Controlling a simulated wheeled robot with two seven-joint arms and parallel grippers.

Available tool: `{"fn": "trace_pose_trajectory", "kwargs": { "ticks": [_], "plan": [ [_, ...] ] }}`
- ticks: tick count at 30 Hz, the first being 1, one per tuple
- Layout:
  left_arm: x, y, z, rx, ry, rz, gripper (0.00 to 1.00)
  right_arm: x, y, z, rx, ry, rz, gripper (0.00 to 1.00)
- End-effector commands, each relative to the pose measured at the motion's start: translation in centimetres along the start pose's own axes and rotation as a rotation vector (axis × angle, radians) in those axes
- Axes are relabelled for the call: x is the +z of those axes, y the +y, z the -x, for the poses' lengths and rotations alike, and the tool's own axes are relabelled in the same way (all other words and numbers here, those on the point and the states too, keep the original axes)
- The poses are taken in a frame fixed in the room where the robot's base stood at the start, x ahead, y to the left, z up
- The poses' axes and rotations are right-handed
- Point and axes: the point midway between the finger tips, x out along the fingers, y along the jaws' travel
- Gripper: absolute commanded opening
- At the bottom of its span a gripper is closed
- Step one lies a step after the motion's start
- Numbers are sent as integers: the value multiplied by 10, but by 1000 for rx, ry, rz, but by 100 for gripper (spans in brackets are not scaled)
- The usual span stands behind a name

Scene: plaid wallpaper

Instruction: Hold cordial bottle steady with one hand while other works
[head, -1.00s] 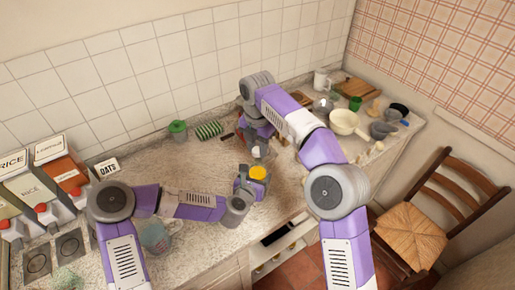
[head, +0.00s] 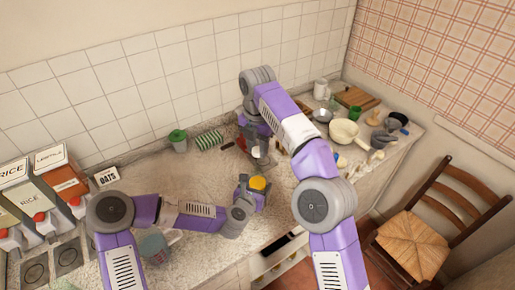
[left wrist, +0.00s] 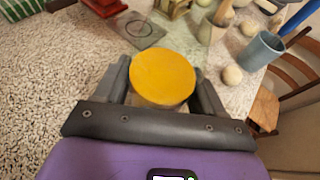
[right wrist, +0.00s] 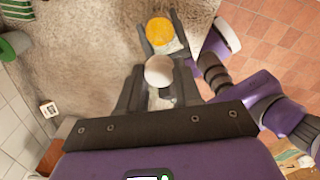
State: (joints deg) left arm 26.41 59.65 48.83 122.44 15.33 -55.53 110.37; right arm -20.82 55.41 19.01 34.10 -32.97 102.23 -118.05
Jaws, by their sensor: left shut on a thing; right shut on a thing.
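The cordial bottle, as I take it, shows as a round yellow top (head: 259,183) over a pale clear body, near the counter's front. My left gripper (left wrist: 162,92) is shut around it just below the yellow top, which fills the middle of the left wrist view. My right gripper (right wrist: 159,85) is shut on a small white round piece (right wrist: 159,71), perhaps a cap. It is held apart from the yellow top, farther back in the head view. In the right wrist view, the yellow top (right wrist: 160,31) lies beyond the white piece. The bottle's lower part is hidden.
A grey square mat with a ring (left wrist: 139,30) lies behind the bottle. A green-lidded cup (head: 178,140) and striped cloth (head: 207,139) stand by the wall. A blue-grey mug (head: 154,248) stands by my left arm.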

Motion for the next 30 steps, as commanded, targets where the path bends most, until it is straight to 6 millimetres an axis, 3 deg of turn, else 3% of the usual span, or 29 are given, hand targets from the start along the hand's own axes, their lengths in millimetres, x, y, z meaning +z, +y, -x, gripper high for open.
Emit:
{"fn": "trace_pose_trajectory", "kwargs": {
  "ticks": [1,7,16,20,30],
  "plan": [
    [0,0,0,0,-1,0,71,0,0,0,0,0,0,0],
    [0,0,0,0,-1,0,99,0,0,0,1,0,0,0],
    [0,0,2,0,0,0,99,0,0,0,1,0,0,0],
    [0,1,12,1,0,-1,99,0,0,0,1,0,0,0],
    [1,1,78,1,-1,-2,99,0,0,4,1,0,0,0]
  ]
}}
